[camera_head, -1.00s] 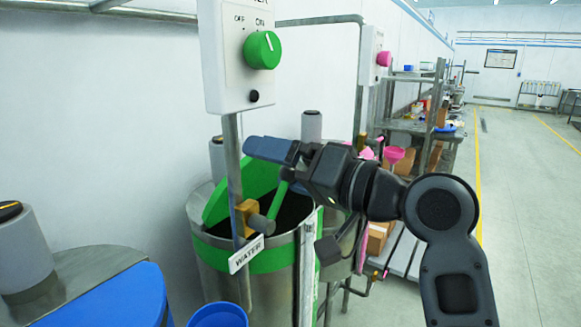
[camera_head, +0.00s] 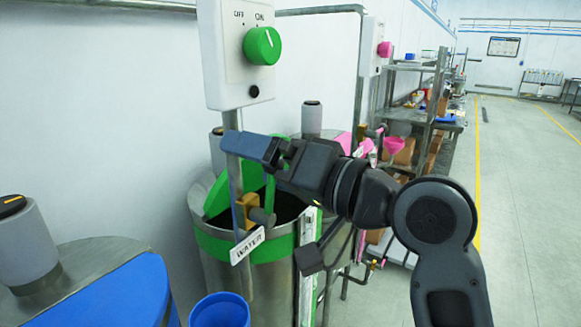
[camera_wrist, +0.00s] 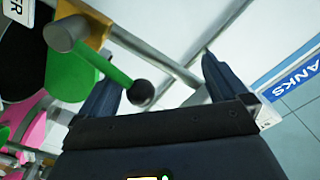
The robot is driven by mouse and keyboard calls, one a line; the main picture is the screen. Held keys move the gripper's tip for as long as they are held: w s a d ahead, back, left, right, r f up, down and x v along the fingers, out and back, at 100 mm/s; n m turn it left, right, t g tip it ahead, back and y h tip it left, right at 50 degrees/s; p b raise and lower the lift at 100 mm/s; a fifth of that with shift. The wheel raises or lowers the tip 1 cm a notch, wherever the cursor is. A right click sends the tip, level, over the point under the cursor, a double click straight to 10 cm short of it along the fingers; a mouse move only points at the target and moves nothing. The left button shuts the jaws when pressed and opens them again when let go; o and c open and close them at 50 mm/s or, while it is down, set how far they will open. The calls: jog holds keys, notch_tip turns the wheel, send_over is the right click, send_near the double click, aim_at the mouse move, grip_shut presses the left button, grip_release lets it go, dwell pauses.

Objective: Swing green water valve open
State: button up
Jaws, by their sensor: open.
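The water valve has a brass body (camera_head: 245,210) with a grey round end on the pipe at the drum's front, above the WATER sign (camera_head: 247,246). In the wrist view the brass body (camera_wrist: 92,18) is at the top. A green lever (camera_wrist: 103,68) runs from the grey end to a dark ball knob (camera_wrist: 140,92). My gripper (camera_head: 240,146) is above the valve, in front of the pipe. In the wrist view my open gripper (camera_wrist: 165,85) has the knob between its two blue fingers, nearer the left one. In the head view the gripper largely hides the lever.
The pipe (camera_wrist: 160,57) crosses between the fingers in the wrist view. A control box (camera_head: 230,75) with a green knob (camera_head: 262,45) hangs just above the gripper. The steel drum (camera_head: 218,270) with its green lid is below. A blue bucket (camera_head: 220,312) stands in front.

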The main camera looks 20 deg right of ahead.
jog(key=shift+s+a, duration=0.3)
jog(key=shift+a, duration=0.1)
jog(key=shift+w+d+f+b, duration=0.35)
jog(key=shift+d+f+b, duration=0.05)
jog(key=shift+d+f, duration=0.1)
jog(key=v, duration=0.9)
dwell(0.4)
